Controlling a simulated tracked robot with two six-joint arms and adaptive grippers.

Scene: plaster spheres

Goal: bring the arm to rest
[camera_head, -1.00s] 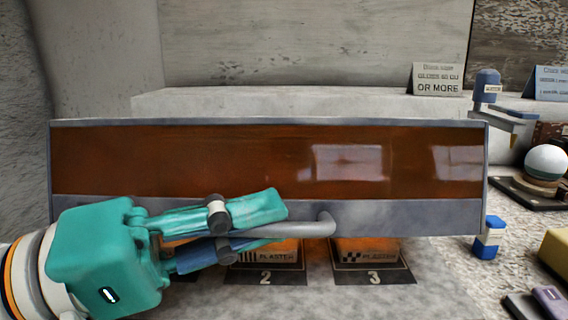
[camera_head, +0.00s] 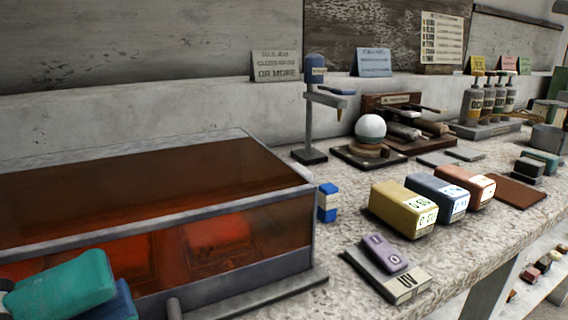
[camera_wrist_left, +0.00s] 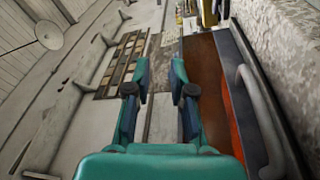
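My left gripper (camera_head: 98,292) is at the lower left of the head view, partly cut off by the frame edge, in front of the amber-paned box (camera_head: 310,200). Its teal and dark blue fingers are spread in the left wrist view (camera_wrist_left: 161,78), with nothing between them. The box's grey handle (camera_wrist_left: 262,115) runs along the right of the wrist view, apart from the fingers. Dark mats show dimly through the front pane. My right gripper is not in view.
A blue-topped stand (camera_head: 315,110) and a white sphere (camera_head: 370,128) on a base stand behind. Yellow (camera_head: 395,207), blue-grey (camera_head: 440,195) and orange (camera_head: 468,184) blocks lie right of the box. A purple block (camera_head: 385,253) rests on a UV-marked slab (camera_head: 400,286) near the front edge.

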